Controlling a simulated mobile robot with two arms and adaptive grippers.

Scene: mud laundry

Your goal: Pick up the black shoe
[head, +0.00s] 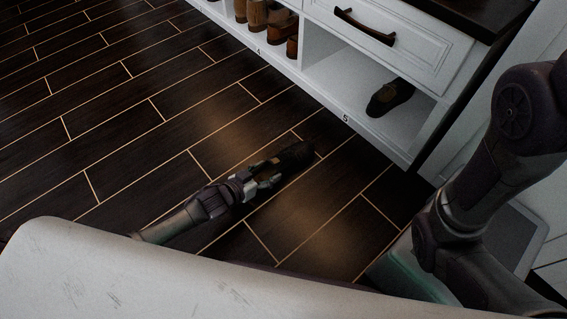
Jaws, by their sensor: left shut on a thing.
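A black shoe (297,157) with a tan-brown inside shows low over the dark floor, in front of the white cabinet. My left gripper (268,178) reaches in from the lower left and is shut on the near end of this shoe, its fingers hiding part of it. I cannot tell whether the shoe touches the floor. A second dark shoe (390,97) sits in the cabinet's lower right compartment, apart from the gripper. My right arm's links show at the right, but its gripper is not in view.
The white cabinet (345,118) has open lower compartments and a drawer with a dark handle (364,27). Several brown shoes (262,14) stand in the compartments further left. The wood-look tile floor (125,110) is clear on the left.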

